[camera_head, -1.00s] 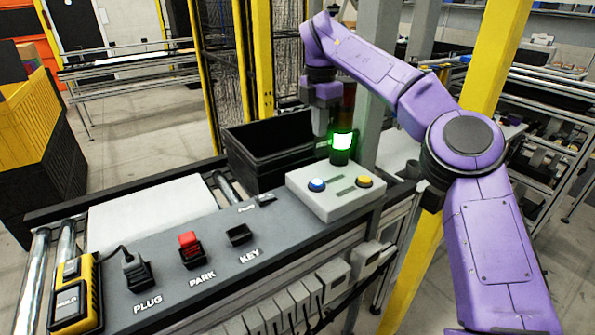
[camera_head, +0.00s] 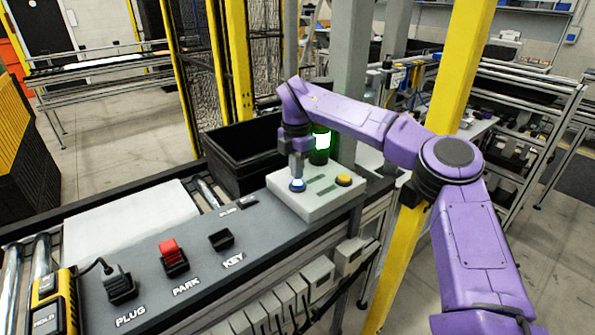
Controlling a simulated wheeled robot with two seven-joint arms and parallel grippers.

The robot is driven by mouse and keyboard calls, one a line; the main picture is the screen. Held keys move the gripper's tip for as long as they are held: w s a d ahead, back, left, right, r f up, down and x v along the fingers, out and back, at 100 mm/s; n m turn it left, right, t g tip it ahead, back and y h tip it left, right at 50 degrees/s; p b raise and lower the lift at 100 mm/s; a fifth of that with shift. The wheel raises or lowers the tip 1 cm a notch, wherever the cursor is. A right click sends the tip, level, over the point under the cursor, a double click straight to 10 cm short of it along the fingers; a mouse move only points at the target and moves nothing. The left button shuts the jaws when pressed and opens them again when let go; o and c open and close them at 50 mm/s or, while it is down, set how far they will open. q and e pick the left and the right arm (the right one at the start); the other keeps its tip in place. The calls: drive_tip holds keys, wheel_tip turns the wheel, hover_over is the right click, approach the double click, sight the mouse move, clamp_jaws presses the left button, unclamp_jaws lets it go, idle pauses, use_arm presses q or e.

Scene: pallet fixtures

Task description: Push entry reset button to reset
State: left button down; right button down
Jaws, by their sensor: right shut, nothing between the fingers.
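A grey button box (camera_head: 318,207) sits at the far end of the dark panel, with a blue button (camera_head: 297,188) on its left and a yellow button (camera_head: 344,180) on its right. Which one is the entry reset button cannot be read, as the labels are too small. My right gripper (camera_head: 297,180) is shut and points down directly over the blue button, its tip at or very near it; I cannot tell if it is pressed. The gripper partly hides the blue button. A green lamp (camera_head: 320,143) glows behind the box. My left gripper is out of view.
The panel (camera_head: 205,262) carries a PLUG socket (camera_head: 121,287), a red PARK piece (camera_head: 170,250) and an empty KEY slot (camera_head: 221,239). A yellow HOLD device (camera_head: 50,305) stands at the left. A black crate (camera_head: 240,160) is behind the box. A yellow post (camera_head: 455,90) stands behind my arm.

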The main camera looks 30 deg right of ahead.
drive_tip(key=shift+f, duration=0.85)
